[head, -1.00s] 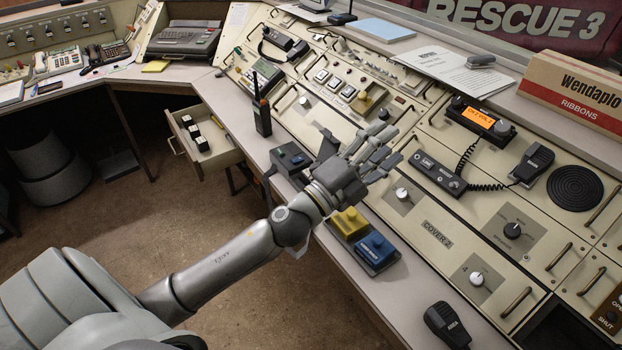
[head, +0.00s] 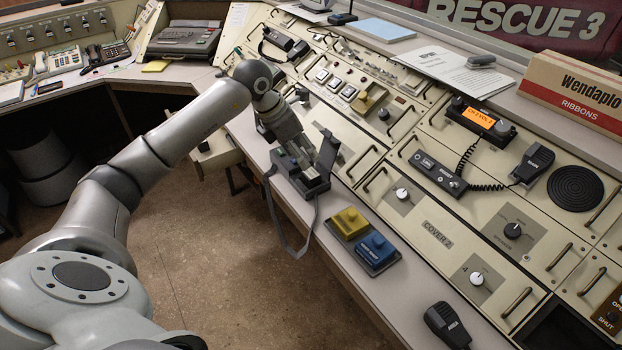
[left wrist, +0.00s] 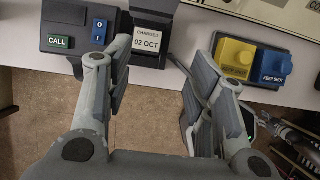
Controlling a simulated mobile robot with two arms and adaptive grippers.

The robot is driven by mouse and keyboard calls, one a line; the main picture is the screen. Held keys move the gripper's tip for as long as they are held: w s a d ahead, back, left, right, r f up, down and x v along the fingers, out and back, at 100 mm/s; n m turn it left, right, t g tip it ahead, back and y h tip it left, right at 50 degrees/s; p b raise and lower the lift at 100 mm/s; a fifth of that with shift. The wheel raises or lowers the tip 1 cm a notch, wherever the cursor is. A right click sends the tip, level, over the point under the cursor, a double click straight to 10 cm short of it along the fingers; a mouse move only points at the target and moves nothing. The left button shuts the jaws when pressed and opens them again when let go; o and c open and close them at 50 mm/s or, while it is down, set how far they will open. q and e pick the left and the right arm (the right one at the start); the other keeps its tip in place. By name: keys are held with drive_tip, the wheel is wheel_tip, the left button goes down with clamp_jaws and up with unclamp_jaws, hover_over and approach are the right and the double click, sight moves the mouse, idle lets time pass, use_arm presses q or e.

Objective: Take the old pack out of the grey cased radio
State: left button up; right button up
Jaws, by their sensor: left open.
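The grey cased radio (head: 310,186) lies at the console's front edge in the head view, its strap (head: 287,243) looping down over the edge. A dark flap (head: 328,151) stands up at its right side. In the left wrist view the radio (left wrist: 58,27) is at top left, with a green CALL label and a blue switch. A white label (left wrist: 147,42) reading CHARGED 02 OCT shows beside it; I cannot tell whether it is on the pack. My left gripper (head: 290,148) is open and empty over the radio; its spread fingers (left wrist: 165,65) partly cover the view.
A yellow block (head: 349,222) and a blue block (head: 377,250) stand right of the radio. A hand microphone (head: 447,324) lies farther right on the ledge. An open drawer (head: 218,156) juts out at left, partly behind my arm. Console handles and knobs rise behind.

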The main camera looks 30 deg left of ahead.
use_arm(q)
drive_tip(key=a, duration=0.1)
hover_over(311, 173)
drive_tip(key=s, duration=0.3)
drive_tip(key=f, duration=0.5)
drive_tip(key=shift+w+a, duration=0.2)
drive_tip(key=shift+a, duration=0.2)
drive_tip(key=shift+p+x, duration=0.7)
drive_tip(key=shift+x, duration=1.9)
drive_tip(key=shift+w+a, duration=0.15)
drive_tip(key=shift+a, duration=0.05)
drive_tip(key=shift+c, duration=0.4)
drive_tip(key=c, duration=0.7)
drive_tip(key=shift+c, duration=0.5)
drive_tip(key=shift+r, duration=0.15)
